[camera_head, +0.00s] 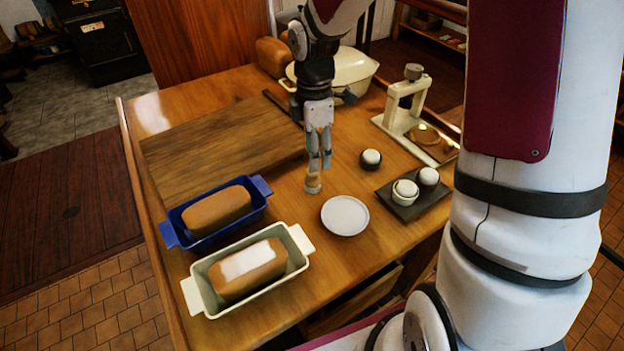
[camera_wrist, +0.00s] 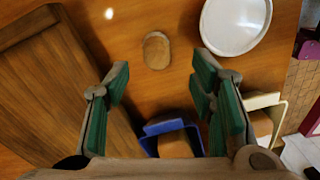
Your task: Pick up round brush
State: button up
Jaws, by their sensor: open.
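The round brush (camera_head: 313,184) is a small brown upright piece on the wooden table, just below my fingertips in the head view. In the wrist view the brush (camera_wrist: 157,50) shows as an oval wooden top, beyond the fingertips and about midway between them. My gripper (camera_head: 320,165) points down above it. In the wrist view my gripper (camera_wrist: 160,72) is open, its green-padded fingers apart with nothing between them. The head view does not clearly show the gap between the fingertips and the brush.
A white plate (camera_head: 345,216) lies close to the brush on the right. A cutting board (camera_head: 200,140), blue loaf pan (camera_head: 262,187) and cream loaf pan (camera_head: 301,240) are on the left. A dark tray (camera_head: 398,207) with small pots and a cream press (camera_head: 390,115) stand on the right.

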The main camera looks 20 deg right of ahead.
aim_at(312, 180)
jog(key=f, duration=0.5)
jog(key=shift+a+f, duration=0.2)
jog(key=shift+a, duration=0.15)
jog(key=shift+f, duration=0.65)
jog(key=shift+c, duration=0.5)
grip_shut()
